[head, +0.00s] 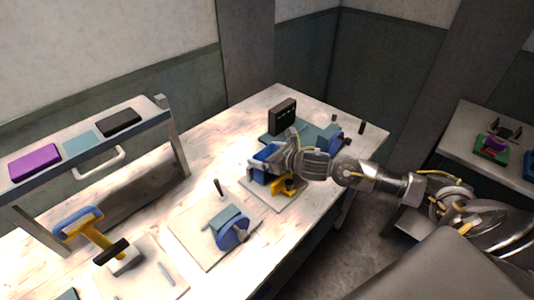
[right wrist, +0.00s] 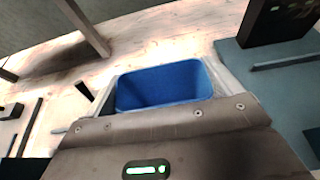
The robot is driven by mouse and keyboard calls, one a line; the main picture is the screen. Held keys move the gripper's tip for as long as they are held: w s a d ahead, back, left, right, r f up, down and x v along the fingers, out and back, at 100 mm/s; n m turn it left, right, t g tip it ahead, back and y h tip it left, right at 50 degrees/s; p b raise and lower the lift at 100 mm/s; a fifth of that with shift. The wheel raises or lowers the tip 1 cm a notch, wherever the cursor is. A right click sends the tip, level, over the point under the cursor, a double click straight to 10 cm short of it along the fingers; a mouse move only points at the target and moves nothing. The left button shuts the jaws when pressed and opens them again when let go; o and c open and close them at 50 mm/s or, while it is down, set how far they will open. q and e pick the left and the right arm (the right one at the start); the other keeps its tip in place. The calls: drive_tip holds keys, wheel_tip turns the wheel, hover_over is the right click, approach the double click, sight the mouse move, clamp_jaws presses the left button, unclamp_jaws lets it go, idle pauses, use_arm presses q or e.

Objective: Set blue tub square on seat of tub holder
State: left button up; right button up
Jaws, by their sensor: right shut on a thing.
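The blue tub (head: 264,162) is at my right gripper (head: 276,158), over a pale plate at the middle of the table. In the right wrist view the open-topped blue tub (right wrist: 165,86) sits between the two pale fingers of my right gripper (right wrist: 165,90), which is shut on it. A yellow fixture (head: 286,187) stands on the pale plate (head: 272,201) just below the tub; it may be part of the tub holder. The gripper hides much of this spot, so I cannot tell whether the tub touches a seat. My left gripper is not in view.
A blue-grey roller device (head: 231,230) stands on another pale plate in front. A black box (head: 282,116) stands on a teal base behind. At left are a yellow and blue fixture (head: 84,227) and a raised shelf (head: 84,152) with purple and black blocks.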

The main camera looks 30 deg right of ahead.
drive_tip(key=shift+f, duration=0.5)
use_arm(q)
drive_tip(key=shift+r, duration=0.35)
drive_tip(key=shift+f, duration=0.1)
use_arm(e)
drive_tip(key=shift+f, duration=0.2)
drive_tip(key=o, duration=0.9)
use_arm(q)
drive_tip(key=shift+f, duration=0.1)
use_arm(e)
drive_tip(key=shift+o, duration=0.2)
drive_tip(key=shift+r, duration=0.15)
